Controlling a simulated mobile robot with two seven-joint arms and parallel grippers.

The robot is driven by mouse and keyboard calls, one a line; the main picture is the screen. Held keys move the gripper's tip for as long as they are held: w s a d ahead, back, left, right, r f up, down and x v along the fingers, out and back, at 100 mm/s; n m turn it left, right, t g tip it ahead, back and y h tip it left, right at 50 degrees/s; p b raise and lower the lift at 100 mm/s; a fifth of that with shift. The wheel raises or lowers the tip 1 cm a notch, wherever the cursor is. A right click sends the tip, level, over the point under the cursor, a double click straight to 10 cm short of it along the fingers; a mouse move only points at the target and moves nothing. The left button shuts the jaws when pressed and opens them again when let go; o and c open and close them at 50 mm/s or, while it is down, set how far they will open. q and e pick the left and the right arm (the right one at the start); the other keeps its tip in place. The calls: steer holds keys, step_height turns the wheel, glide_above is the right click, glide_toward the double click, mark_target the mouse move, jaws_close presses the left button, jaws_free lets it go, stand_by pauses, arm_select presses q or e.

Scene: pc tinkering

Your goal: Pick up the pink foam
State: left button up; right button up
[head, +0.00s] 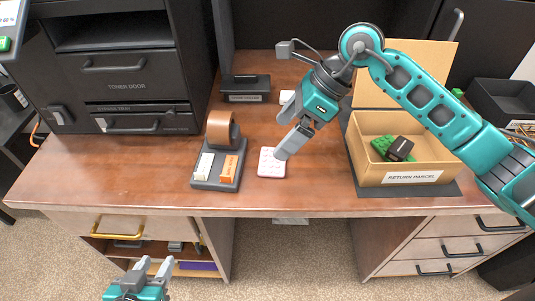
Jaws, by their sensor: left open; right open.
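The pink foam (269,168) is a small pale pink pad with a dotted top, lying flat on the wooden desk near its front edge. My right gripper (283,151) points down at the foam's upper right part and covers some of it. It is open and empty; whether its fingers touch the foam I cannot tell. My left gripper (153,267) is open and empty, low in front of the desk, away from the foam.
An open cardboard box (410,170) labelled return parcel, holding a green part and a dark part, stands right on a dark mat. A printer (120,70) fills the back left. Bare desk (310,190) lies around the foam.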

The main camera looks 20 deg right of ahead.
steer(key=w+d+h, duration=0.2)
steer(key=d, duration=0.2)
steer(key=b, duration=0.1)
glide_toward(273, 160)
steer(key=shift+s+a+f+t, duration=0.15)
steer(key=shift+a+f, duration=0.15)
steer(key=shift+f, duration=0.15)
steer(key=shift+s+a+f+t, duration=0.15)
steer(key=shift+a+f, duration=0.1)
steer(key=shift+f, duration=0.25)
steer(key=shift+w+b+x, duration=0.1)
steer(key=shift+b+x, duration=0.1)
steer(key=shift+x, duration=1.25)
steer(key=shift+w+b+x, duration=0.15)
steer(key=shift+x, duration=1.35)
steer(key=shift+d, duration=0.1)
steer(key=shift+c, duration=0.5)
steer(key=c, duration=0.6)
